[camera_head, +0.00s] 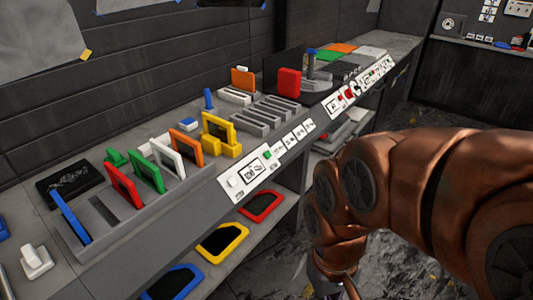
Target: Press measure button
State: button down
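A white label strip (240,178) with pictures runs along the front edge of the near bench. It bears a white button (235,181) and a small green button (267,154). A second label strip (375,74) farther right carries small red and green parts. The lettering is too small to tell which button is for measuring. My copper-coloured arm comes in from the right, and its end bends down to the bottom edge. My gripper (335,288) shows only in part there, apart from the bench and its buttons. Its fingers are mostly cut off.
A grey rack (103,208) holds upright coloured frames. A yellow holder (222,148), slotted grey blocks (262,117) and a red block (289,82) stand farther along the bench. Red, yellow and blue frames lie on the lower shelf (283,232). Dark floor (412,115) is open at right.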

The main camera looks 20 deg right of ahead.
aim_at(268, 154)
jog(key=u, duration=0.5)
jog(key=k, duration=0.6)
jog(key=u, duration=0.7)
jog(key=i, duration=0.95)
jog(key=z, duration=0.55)
